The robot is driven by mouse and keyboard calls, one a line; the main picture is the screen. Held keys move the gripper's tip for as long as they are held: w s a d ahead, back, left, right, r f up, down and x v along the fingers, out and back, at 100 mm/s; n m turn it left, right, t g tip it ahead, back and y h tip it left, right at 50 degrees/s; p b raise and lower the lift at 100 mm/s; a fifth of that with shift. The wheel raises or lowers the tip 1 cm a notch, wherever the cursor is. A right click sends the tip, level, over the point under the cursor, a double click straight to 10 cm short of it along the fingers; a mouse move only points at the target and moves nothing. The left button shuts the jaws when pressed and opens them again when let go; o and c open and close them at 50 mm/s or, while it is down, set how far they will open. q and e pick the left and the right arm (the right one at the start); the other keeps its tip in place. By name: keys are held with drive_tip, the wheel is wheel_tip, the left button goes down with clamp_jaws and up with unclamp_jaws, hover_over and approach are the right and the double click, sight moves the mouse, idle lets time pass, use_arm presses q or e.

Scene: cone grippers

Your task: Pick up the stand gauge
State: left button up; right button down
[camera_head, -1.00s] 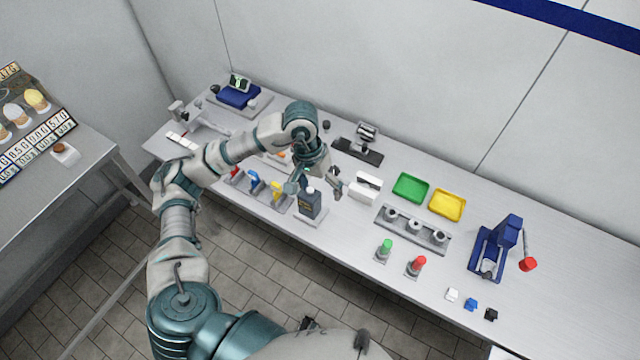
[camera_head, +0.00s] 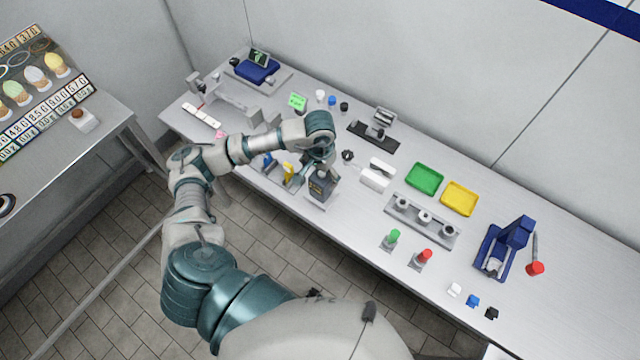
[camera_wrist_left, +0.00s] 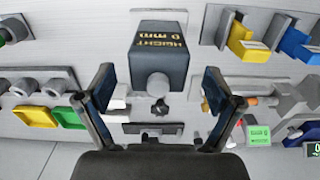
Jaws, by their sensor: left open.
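The stand gauge is a dark grey block (camera_head: 323,184) with yellow lettering on a pale base, near the front edge of the long bench. It also fills the upper middle of the left wrist view (camera_wrist_left: 158,58), with its lettering and a round grey knob on top. My left gripper (camera_head: 322,160) is just behind and above the gauge in the head view, its fingers largely hidden. In the left wrist view its two fingers (camera_wrist_left: 158,82) are wide apart and empty, one at each side of the knob. Contact cannot be told. My right gripper is out of view.
A white box (camera_head: 376,177) stands right of the gauge, and a rack with a yellow piece (camera_head: 288,172) stands left of it. Green (camera_head: 425,178) and yellow (camera_head: 459,198) trays lie farther right. A black holder (camera_head: 374,138) stands behind.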

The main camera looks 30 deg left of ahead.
use_arm(q)
drive_tip(key=f, duration=0.4)
drive_tip(key=shift+w+d+f+p, duration=0.1)
drive_tip(key=shift+w+f+p, duration=0.2)
drive_tip(key=shift+p, duration=0.1)
drive_tip(key=c, duration=1.3)
drive_tip(key=shift+c, duration=0.7)
drive_tip(key=shift+r, duration=0.15)
